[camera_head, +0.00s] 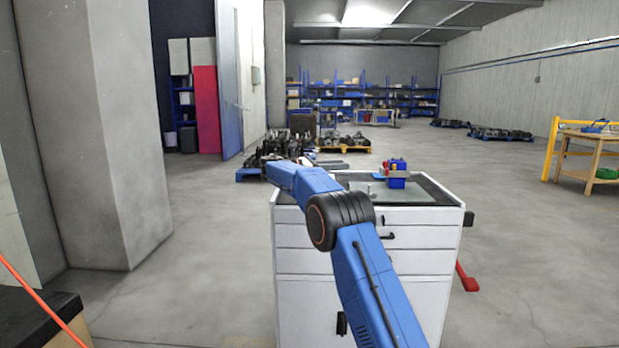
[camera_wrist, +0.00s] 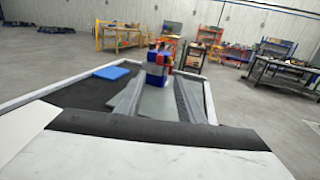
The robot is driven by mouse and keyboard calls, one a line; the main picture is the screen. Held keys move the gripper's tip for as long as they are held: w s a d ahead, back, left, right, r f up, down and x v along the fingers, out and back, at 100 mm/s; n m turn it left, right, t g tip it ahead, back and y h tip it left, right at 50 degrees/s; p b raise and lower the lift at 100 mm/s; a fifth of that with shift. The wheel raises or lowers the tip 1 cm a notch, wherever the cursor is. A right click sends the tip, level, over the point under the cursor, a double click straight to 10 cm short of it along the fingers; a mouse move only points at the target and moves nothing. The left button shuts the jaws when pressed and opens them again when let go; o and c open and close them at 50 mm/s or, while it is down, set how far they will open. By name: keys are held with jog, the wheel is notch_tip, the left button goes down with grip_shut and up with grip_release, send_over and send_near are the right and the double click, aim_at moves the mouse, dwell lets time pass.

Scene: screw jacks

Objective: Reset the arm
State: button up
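My blue arm with a dark joint reaches forward over a white drawer cabinet (camera_head: 420,262) in the head view. Its far end is above the cabinet's left back part, and the gripper itself is mostly hidden there behind the arm. In the wrist view my gripper (camera_wrist: 155,92) shows two dark grey fingers apart, with nothing between their tips. A blue and red device (camera_head: 397,172) stands upright on the cabinet top. It also shows in the wrist view (camera_wrist: 157,68), beyond the fingers and not held.
A grey plate (camera_head: 410,193) lies on the cabinet top. A flat blue item (camera_wrist: 111,72) lies on the dark top in the wrist view. A concrete pillar (camera_head: 105,130) stands left. A wooden table (camera_head: 590,155) stands right. Open floor surrounds the cabinet.

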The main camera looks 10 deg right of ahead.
jog(key=s+d+r+m+t+y, duration=0.1)
jog(key=s+d+y, duration=0.1)
jog(key=s, duration=0.5)
jog(key=s+d+r+m+y, duration=0.2)
jog(key=s+y, duration=0.1)
jog(key=s, duration=0.5)
jog(key=s+f+m+t+y, duration=0.1)
jog(key=s+f+m+y, duration=0.1)
jog(key=s, duration=0.7)
jog(key=s+f+m+y, duration=0.2)
jog(key=s, duration=0.7)
jog(key=s+a+f+m+t+y, duration=0.1)
jog(key=s+a+f+m+y, duration=0.2)
jog(key=s+f, duration=0.4)
jog(key=s+a+f+m+t+y, duration=0.1)
jog(key=s+a+f+m+y, duration=0.2)
jog(key=s+f, duration=0.4)
jog(key=s+a+f+m+y, duration=0.3)
jog(key=s+a+f+m, duration=0.2)
jog(key=s, duration=1.6)
notch_tip(320, 180, down, 2)
jog(key=shift+s+a+f+t, duration=0.15)
jog(key=shift+a+t, duration=0.25)
jog(key=shift+a, duration=0.55)
